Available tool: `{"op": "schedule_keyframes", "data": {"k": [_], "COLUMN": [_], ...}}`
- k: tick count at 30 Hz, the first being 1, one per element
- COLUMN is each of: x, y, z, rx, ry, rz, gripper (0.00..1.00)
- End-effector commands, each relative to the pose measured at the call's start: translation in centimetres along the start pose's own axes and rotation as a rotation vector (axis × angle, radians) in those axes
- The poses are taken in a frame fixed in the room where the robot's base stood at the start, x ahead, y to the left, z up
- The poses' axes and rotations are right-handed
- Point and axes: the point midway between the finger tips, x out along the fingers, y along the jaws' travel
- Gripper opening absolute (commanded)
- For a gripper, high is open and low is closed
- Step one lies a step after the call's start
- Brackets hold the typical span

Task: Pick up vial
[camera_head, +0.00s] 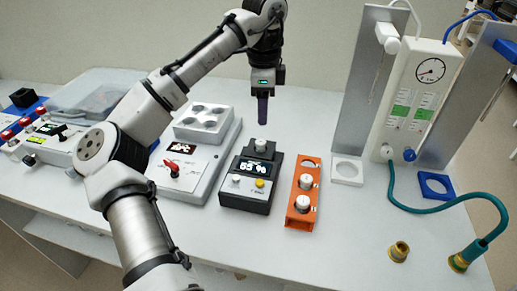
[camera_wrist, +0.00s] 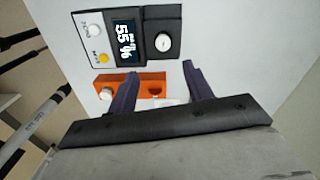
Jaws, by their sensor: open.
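White-capped vials show in the head view. One vial (camera_head: 261,145) sits in the top of the black device (camera_head: 243,196) with a lit display. Two more, a middle vial (camera_head: 306,182) and a front vial (camera_head: 302,203), stand in the orange rack (camera_head: 299,221), whose far slot looks empty. My gripper (camera_head: 262,122) is open above and behind the black device, pointing down. In the wrist view, its dark fingers (camera_wrist: 160,82) are apart with nothing held. There the device's vial (camera_wrist: 162,42) lies beyond the fingers, and one rack vial (camera_wrist: 107,93) shows left of them; the left finger partly hides the rack.
A grey device with a red knob (camera_head: 172,164) and a white block with round wells (camera_head: 204,122) stand left. To the right are a white ring holder (camera_head: 347,171), metal panels, a white gauge unit (camera_head: 412,108), a blue ring (camera_head: 436,186), a green hose (camera_head: 430,209) and brass fittings.

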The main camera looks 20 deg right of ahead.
Motion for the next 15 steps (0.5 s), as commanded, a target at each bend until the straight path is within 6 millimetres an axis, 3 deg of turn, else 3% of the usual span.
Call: {"op": "schedule_keyframes", "data": {"k": [6,15], "x": [3.8,6.0], "y": [-0.1,-0.2], "z": [0.0,0.2], "rx": [-0.001,-0.003], "ry": [0.004,0.002], "rz": [0.000,-0.002], "gripper": [0.51,0.51]}}
